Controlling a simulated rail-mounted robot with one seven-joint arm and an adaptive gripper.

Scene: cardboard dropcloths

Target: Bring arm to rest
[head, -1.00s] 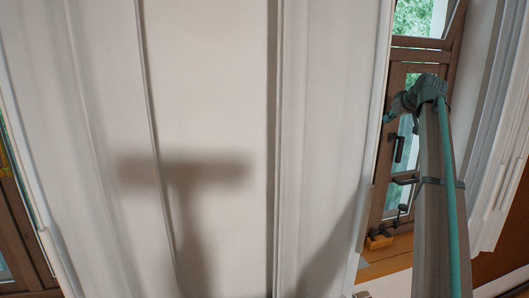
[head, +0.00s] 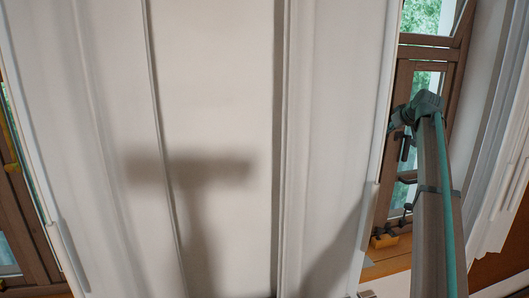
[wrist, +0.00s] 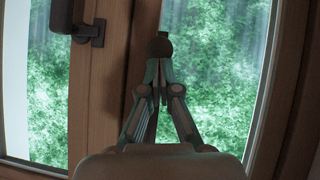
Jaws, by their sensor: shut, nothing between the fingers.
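My gripper (wrist: 162,45) is shut and empty in the wrist view, its fingertips together in front of a brown window frame (wrist: 100,110). Green foliage shows through the glass behind it. I cannot tell how far the fingertips are from the window. In the head view my arm rises at the right, in front of the brown window (head: 430,52). The gripper itself cannot be made out there.
A white panelled wall (head: 225,100) fills the middle of the head view, with a soft shadow on it. A dark window handle (wrist: 92,32) is left of my gripper. Another brown frame (head: 20,220) stands at far left.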

